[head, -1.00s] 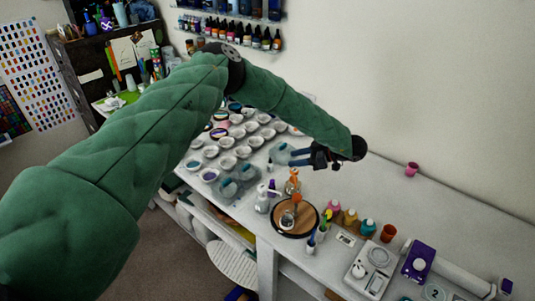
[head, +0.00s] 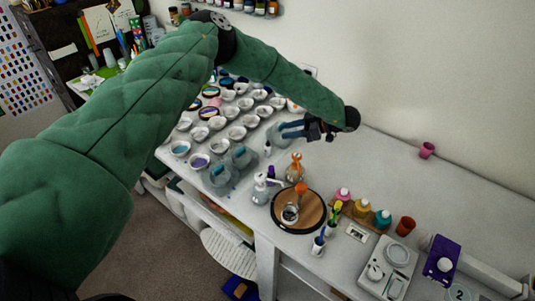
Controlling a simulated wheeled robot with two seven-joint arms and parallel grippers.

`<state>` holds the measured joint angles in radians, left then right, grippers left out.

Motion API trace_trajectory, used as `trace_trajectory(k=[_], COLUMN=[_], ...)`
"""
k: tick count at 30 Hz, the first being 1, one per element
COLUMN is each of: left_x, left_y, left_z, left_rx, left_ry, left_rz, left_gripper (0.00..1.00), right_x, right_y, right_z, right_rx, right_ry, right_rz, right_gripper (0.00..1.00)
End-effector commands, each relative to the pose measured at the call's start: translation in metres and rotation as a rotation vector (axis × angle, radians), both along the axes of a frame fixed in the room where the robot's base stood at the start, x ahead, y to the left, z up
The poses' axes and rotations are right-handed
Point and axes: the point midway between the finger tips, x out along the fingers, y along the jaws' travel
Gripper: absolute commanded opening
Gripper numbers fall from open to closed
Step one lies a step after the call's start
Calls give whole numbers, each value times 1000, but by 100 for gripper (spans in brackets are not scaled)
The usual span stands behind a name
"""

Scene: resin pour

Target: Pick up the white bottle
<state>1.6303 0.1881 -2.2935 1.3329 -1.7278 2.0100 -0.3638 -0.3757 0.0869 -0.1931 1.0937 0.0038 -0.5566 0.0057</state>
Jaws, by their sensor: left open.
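A whitish pump bottle (head: 260,190) stands upright on the white table, left of the round wooden board. Its pump head is on top. My left gripper (head: 284,130) is open and empty, with its fingers pointing left in the picture. It appears above the back part of the table, up and to the right of the pump bottle, and apart from it. My right gripper is not in view.
A purple-capped bottle (head: 271,173) and an amber bottle (head: 295,170) stand close to the pump bottle. The round wooden board (head: 314,207) holds a cup (head: 290,214). Several small bowls cover the table's left part. A scale (head: 386,266) stands at right.

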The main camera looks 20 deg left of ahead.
Motion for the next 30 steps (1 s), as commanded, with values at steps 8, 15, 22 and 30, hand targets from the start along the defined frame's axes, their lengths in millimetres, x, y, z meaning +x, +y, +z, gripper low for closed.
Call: trace_trajectory(k=[8,15,22,30], left_x=[0,-3,-4,-7], left_y=[0,18,25,39], left_z=[-28,-34,-41,-53], left_rx=[0,0,-1,0], left_ry=[0,2,0,3], left_rz=[0,1,0,2], left_gripper=[43,43,43,43], right_x=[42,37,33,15], right_y=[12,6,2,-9], right_z=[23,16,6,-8], right_rx=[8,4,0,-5], right_ry=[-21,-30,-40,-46], right_rz=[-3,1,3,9], right_gripper=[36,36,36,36])
